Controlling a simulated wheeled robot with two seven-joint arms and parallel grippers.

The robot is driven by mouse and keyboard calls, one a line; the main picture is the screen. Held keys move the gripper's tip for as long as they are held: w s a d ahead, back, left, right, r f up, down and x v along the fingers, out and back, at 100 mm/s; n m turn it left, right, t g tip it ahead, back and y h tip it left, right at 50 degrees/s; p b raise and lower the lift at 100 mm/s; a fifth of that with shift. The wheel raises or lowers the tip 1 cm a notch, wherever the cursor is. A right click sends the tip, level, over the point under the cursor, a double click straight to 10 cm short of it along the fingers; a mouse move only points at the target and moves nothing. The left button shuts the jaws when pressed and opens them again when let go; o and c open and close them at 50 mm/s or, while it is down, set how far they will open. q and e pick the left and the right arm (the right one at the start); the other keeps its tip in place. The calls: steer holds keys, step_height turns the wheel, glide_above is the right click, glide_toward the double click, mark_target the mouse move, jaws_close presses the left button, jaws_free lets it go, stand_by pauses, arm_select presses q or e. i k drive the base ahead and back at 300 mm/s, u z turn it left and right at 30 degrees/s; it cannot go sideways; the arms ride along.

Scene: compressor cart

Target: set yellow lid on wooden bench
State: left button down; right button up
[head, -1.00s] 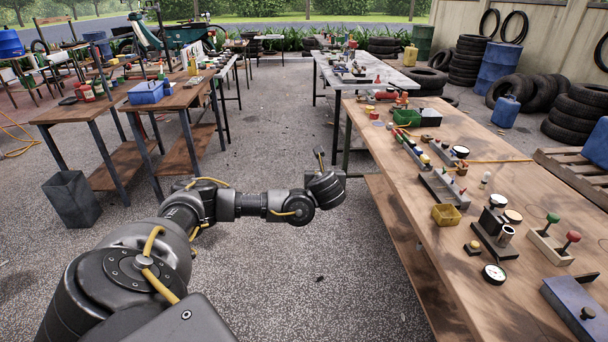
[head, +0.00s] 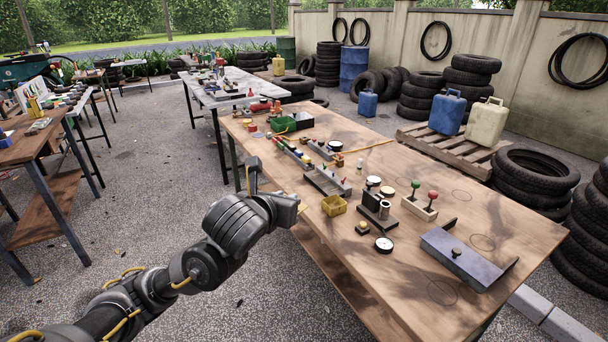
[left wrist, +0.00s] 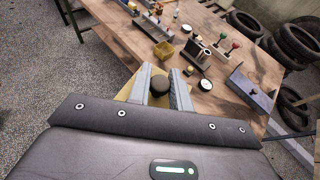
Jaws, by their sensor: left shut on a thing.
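In the left wrist view my left gripper (left wrist: 160,82) is shut on the dark round knob of the yellow lid (left wrist: 128,92). The lid's yellow plate shows below and beside the fingers, and much of it is hidden by them and the gripper body. In the head view my left gripper (head: 284,209) is at the left long edge of the wooden bench (head: 470,207); the lid is mostly hidden there. The bench also shows in the left wrist view (left wrist: 218,99). My right gripper is in neither view.
On the bench near the gripper are a small yellow bin (head: 334,206), a round gauge (head: 384,244) and a block with cylinders (head: 377,212). A blue-grey plate with a knob (head: 468,258) lies farther right. The bench's near end has bare wood.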

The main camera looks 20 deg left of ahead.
mark_target(419, 284)
steer(key=u, duration=0.95)
steer(key=k, duration=1)
steer(key=z, duration=1.8)
steer(key=i, duration=0.5)
steer(key=u, duration=0.05)
